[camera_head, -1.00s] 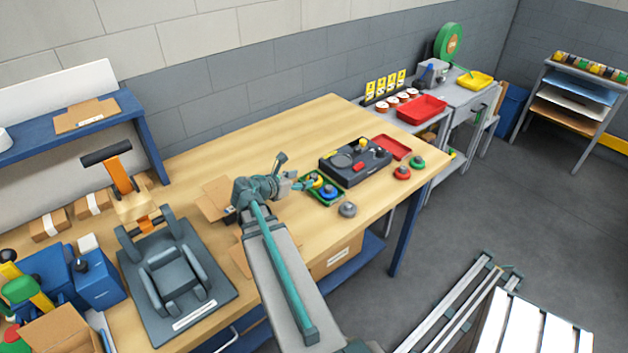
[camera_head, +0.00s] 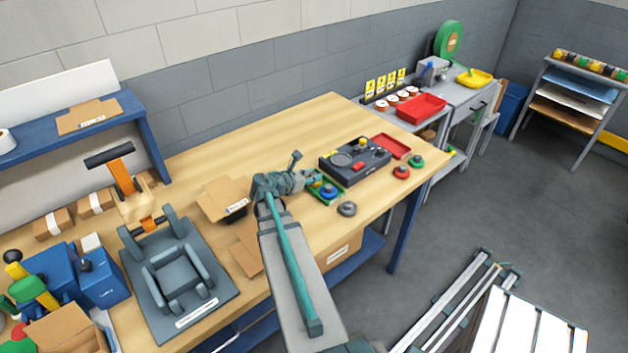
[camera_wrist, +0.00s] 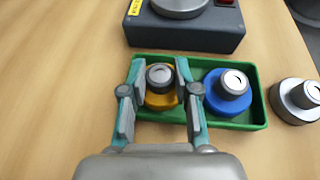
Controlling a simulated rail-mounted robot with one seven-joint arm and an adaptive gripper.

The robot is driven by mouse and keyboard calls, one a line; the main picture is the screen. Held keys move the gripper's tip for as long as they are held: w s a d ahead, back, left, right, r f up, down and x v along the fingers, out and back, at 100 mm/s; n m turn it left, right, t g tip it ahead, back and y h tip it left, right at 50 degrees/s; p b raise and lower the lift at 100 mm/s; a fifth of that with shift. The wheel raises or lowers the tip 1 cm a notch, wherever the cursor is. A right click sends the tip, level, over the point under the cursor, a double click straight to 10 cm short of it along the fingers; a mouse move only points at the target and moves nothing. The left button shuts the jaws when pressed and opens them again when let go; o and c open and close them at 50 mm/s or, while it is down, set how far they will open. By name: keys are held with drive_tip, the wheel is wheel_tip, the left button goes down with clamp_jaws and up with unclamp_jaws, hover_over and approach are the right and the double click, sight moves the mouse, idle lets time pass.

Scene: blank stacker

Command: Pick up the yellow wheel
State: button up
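The yellow wheel (camera_wrist: 158,101), with a dark grey knob on top, sits in the left part of the green tray (camera_wrist: 232,124) in the wrist view. My gripper (camera_wrist: 161,72) is over it, with one finger on each side of the knob. Narrow gaps seem to show between fingers and knob; contact is not clear. The fingers hide the wheel's sides. The blue wheel (camera_wrist: 214,104) sits to the right in the same tray. In the head view the gripper (camera_head: 312,180) reaches the tray (camera_head: 339,196), and the yellow wheel is mostly hidden.
A dark grey box (camera_wrist: 186,30) stands just behind the tray. A grey wheel (camera_wrist: 297,100) stands right of the tray. Red (camera_head: 401,172) and green (camera_head: 416,160) wheels lie farther right. Bare table lies left of the tray.

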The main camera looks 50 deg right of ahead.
clamp_jaws()
drive_tip(key=shift+r, duration=0.15)
drive_tip(key=shift+r+b, duration=0.45)
drive_tip(key=shift+r, duration=0.25)
drive_tip(key=s+a+r+b, duration=0.4)
drive_tip(key=a+r+b, duration=0.1)
drive_tip(key=r+b, duration=0.3)
drive_tip(key=shift+s+b, duration=0.3)
drive_tip(key=shift+b, duration=0.15)
drive_tip(key=b, duration=0.3)
drive_tip(key=shift+a, duration=0.15)
drive_tip(key=shift+s+b, duration=0.1)
drive_tip(key=shift+b, duration=0.8)
